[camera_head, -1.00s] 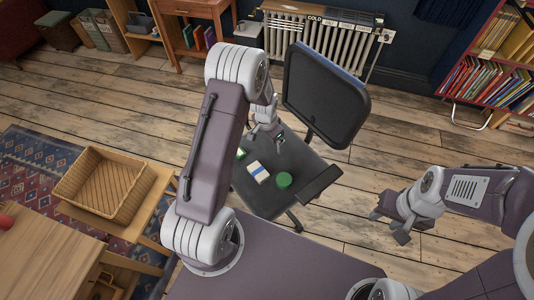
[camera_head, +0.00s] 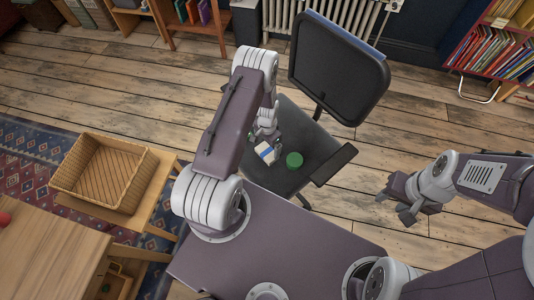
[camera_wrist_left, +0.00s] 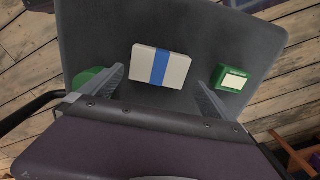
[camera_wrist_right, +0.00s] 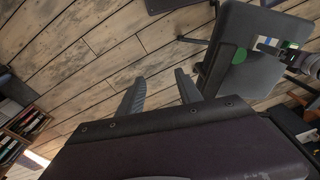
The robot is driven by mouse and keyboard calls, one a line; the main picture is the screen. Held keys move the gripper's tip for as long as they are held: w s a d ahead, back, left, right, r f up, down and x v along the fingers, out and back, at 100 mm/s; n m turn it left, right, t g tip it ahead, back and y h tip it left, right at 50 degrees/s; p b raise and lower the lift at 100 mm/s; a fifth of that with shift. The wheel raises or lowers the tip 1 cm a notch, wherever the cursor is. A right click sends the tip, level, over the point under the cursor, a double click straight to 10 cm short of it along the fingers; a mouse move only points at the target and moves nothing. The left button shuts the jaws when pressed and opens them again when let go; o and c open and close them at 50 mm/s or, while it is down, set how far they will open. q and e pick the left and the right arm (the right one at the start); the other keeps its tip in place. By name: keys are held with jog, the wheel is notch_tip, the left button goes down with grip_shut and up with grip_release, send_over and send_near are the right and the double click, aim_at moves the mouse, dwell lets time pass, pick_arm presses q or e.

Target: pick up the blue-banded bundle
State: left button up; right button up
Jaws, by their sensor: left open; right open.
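The blue-banded bundle (camera_head: 265,152) is a white block with a blue band, lying on the dark seat of an office chair (camera_head: 312,165). In the left wrist view the bundle (camera_wrist_left: 160,67) lies ahead of and between the open fingers of my left gripper (camera_wrist_left: 163,85), with nothing held. In the head view the left gripper (camera_head: 266,138) is right by the bundle; its fingers are partly hidden by the arm. My right gripper (camera_head: 397,208) is open and empty, off to the right of the chair, above the wooden floor.
A green round item (camera_head: 294,160) sits right of the bundle on the seat. A green box (camera_wrist_left: 235,78) also lies on the seat. The chair's backrest (camera_head: 338,65) rises behind. A wicker basket (camera_head: 143,186) is at left, a bookshelf (camera_head: 497,50) at right.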

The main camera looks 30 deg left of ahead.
aim_at(267, 152)
pick_arm(q)
jog(key=f, duration=0.5)
jog(key=shift+s+b, duration=0.2)
jog(key=shift+b, duration=0.2)
jog(key=c, duration=1.2)
jog(key=shift+r, duration=0.1)
jog(key=shift+r, duration=0.3)
jog(key=r, duration=0.2)
jog(key=d+r+p, duration=0.1)
jog(key=r, duration=0.1)
jog(key=shift+w, duration=0.3)
jog(key=w+d+r, duration=0.1)
jog(key=d+r, duration=0.1)
jog(key=d, duration=0.1)
jog(key=w+d+r, duration=0.2)
jog(key=d, duration=0.1)
jog(key=w+d+r, duration=0.1)
jog(key=d+r, duration=0.1)
jog(key=d, duration=0.1)
jog(key=shift+w+d+r, duration=0.1)
jog(key=shift+w+d, duration=0.15)
jog(key=shift+d, duration=0.05)
